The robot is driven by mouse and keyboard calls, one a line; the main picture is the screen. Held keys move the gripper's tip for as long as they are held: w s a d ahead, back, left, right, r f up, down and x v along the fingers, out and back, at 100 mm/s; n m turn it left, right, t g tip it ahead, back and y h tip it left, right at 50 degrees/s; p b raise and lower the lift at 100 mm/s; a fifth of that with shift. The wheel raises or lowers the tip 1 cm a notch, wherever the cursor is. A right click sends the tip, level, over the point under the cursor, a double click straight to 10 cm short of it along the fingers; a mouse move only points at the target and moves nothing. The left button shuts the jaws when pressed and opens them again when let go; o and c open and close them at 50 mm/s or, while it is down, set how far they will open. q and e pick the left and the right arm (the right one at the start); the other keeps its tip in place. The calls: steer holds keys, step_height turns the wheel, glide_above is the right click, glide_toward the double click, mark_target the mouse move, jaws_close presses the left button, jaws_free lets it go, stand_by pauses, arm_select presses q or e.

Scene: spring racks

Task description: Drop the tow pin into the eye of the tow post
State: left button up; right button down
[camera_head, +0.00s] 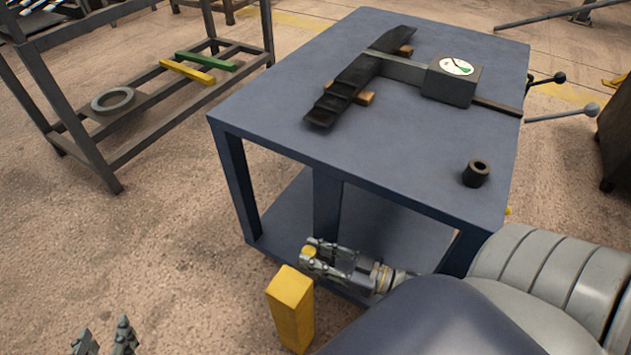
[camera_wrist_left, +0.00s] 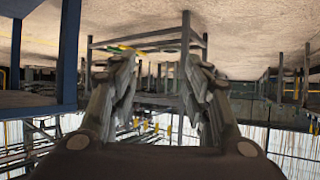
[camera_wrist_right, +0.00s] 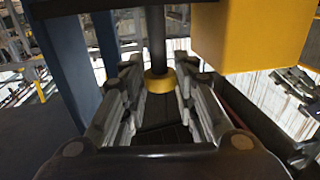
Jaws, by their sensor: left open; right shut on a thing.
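My right gripper (camera_head: 312,258) is shut on the tow pin beside the table's lower side. The pin's yellow head (camera_head: 309,252) shows between the fingertips. In the right wrist view, the tow pin (camera_wrist_right: 156,40) is a dark rod with a yellow collar-like end between the fingers. A yellow block-shaped post (camera_head: 290,310), seemingly the tow post, stands just in front and left of this gripper; it also shows in the right wrist view (camera_wrist_right: 250,35), apart from the pin. Its eye is not visible. My left gripper (camera_head: 103,338) is open and empty at the lower left, over the floor.
A blue-grey table (camera_head: 270,100) with a lower shelf stands close behind the right gripper. On it are a black leaf spring (camera_head: 350,85), a dial gauge box (camera_head: 452,80) and a dark bushing (camera_head: 476,174). A metal rack (camera_head: 100,150) stands left; floor between is clear.

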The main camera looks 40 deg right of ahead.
steer(key=shift+r, duration=0.1)
arm_select(q)
steer(key=shift+s+a+f+g, duration=0.35)
steer(key=shift+s+f+g, duration=0.4)
steer(key=shift+f, duration=0.1)
steer(key=shift+s+p, duration=0.15)
steer(key=shift+p, duration=0.15)
stand_by(0.6)
steer(key=shift+s+a+f+g+y, duration=0.2)
steer(key=shift+s+f+g, duration=0.1)
steer(key=shift+s+f, duration=0.15)
steer(key=shift+s+a+f+g+y, duration=0.1)
steer(key=shift+s+f+g+y, duration=0.15)
steer(key=shift+s+f, duration=0.15)
steer(key=shift+w+r, duration=0.15)
steer(key=shift+w, duration=0.05)
arm_select(e)
steer(key=shift+f, duration=0.2)
arm_select(q)
steer(key=shift+w+d+r+t+h, duration=0.25)
steer(key=shift+w+r+t, duration=0.25)
steer(key=shift+w+r, duration=0.2)
